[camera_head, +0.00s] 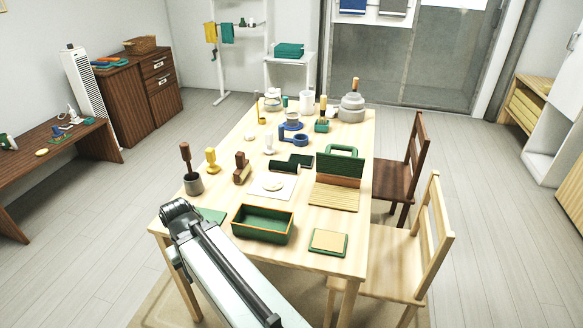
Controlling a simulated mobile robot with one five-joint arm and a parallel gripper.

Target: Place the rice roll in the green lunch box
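The green lunch box (262,236) is an open rectangular box with an orange rim. It stands near the front of the wooden table, just right of my arm, and its visible inside looks empty. A dark roll-shaped thing (284,167) lies mid-table, behind a white sheet. It may be the rice roll, but it is too small to be sure. My arm reaches up from the bottom over the table's front left corner. My gripper cannot be made out in this view.
A green-framed pad (328,242) lies right of the lunch box. A slatted wooden board (334,196) with an upright green panel is behind it. A dark cup with a brown-handled tool (193,183) stands at left. Two chairs (432,240) (407,165) line the right side.

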